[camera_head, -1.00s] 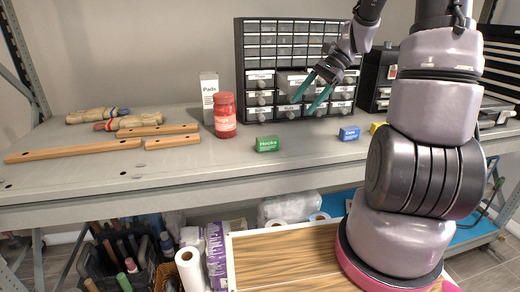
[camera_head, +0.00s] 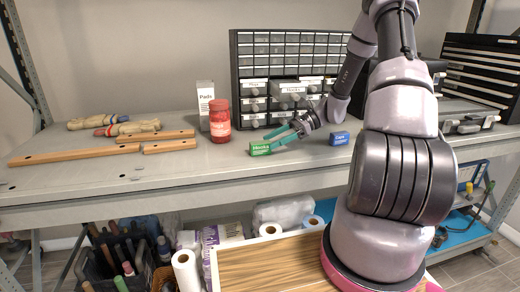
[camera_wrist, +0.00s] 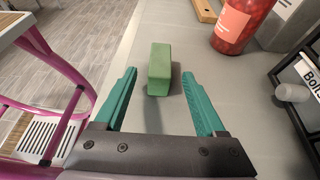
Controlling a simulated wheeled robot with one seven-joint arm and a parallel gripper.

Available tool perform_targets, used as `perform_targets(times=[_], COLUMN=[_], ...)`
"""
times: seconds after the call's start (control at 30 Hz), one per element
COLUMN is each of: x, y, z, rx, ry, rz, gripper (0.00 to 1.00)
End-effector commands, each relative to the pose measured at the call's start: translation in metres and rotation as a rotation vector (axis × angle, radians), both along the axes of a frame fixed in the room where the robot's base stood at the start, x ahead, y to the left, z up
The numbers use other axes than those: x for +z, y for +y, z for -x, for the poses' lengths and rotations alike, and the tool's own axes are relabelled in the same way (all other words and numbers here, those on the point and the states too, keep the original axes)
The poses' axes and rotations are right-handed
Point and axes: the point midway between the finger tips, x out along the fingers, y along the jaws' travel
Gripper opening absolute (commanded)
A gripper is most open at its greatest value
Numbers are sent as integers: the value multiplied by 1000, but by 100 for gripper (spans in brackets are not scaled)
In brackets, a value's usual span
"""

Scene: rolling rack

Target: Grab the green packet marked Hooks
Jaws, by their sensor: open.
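The green packet marked Hooks (camera_head: 260,148) stands on the grey bench top near the front edge, right of the red jar. In the wrist view the green packet (camera_wrist: 159,70) stands ahead, between the lines of the two fingers. My gripper (camera_head: 279,136) is open, low over the bench on the packet's right side. In the wrist view the teal fingers of my gripper (camera_wrist: 157,85) are spread wide, with the near end of the packet around the level of their tips. I cannot tell whether either finger touches it.
A red jar (camera_head: 220,121) and a white Pads box (camera_head: 205,103) stand behind left. A blue packet (camera_head: 340,138) stands to the right. A drawer cabinet (camera_head: 270,63) is behind, with a drawer pulled out. Wooden bars (camera_head: 75,155) lie at left.

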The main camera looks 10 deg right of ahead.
Motion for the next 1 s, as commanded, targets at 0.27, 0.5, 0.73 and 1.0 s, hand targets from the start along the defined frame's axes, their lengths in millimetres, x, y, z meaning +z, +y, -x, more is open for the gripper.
perform_targets(times=[0.27,0.5,0.73,1.0], x=[-14,-21,-21,-21], y=[32,50,49,49], z=[2,2,2,2], rx=[2,0,0,0], ry=[2,-1,-1,-1], rz=[-1,1,1,1], gripper=[72,72,53,0])
